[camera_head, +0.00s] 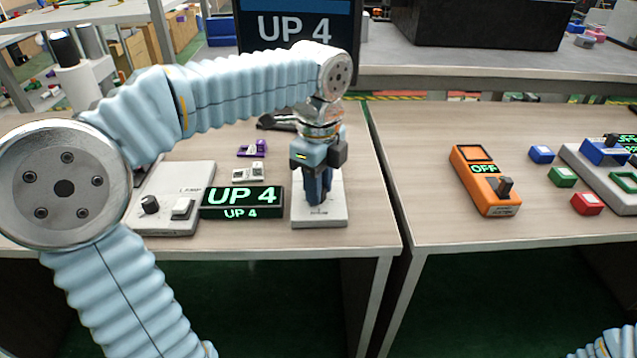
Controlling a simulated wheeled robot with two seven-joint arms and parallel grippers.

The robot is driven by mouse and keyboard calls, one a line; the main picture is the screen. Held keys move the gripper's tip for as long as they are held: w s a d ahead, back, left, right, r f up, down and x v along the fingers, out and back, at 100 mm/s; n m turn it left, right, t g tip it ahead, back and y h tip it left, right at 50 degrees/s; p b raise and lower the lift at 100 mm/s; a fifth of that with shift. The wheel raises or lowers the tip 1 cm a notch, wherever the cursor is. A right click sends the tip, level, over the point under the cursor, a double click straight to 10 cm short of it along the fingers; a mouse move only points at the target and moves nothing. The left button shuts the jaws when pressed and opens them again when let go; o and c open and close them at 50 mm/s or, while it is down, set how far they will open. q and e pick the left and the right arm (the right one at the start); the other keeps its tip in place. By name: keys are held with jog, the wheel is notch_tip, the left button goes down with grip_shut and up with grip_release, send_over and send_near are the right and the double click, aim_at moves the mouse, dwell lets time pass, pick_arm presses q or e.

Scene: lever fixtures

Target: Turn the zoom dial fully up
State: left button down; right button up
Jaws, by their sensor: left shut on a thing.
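A pale fixture plate (332,214) stands on the left table near its front edge. Its small label is too blurred to read for sure. My left gripper (319,196) points straight down over this plate, its dark blue fingers shut on the dial there. The fingers hide the dial, so its pointer cannot be seen. A black display (242,197) just left of the plate reads "UP 4" in green. A large screen (296,27) behind the table also reads "UP 4". My right gripper is out of view; only a bit of my right arm shows at the bottom right corner.
A pale lamp fixture (176,214) with a black knob and white switch is left of the display. Small purple (252,149) and white (248,174) pieces lie behind. Across a gap, the right table holds an orange box (489,194) reading "OFF" and coloured blocks (562,177).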

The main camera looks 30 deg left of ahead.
pick_arm(q)
jog(key=m, duration=0.5)
jog(key=shift+m, duration=0.3)
jog(key=m, duration=0.5)
jog(key=shift+m, duration=0.3)
jog(key=c, duration=0.9)
grip_release()
notch_tip(320, 180, up, 14)
jog(key=shift+f, duration=0.1)
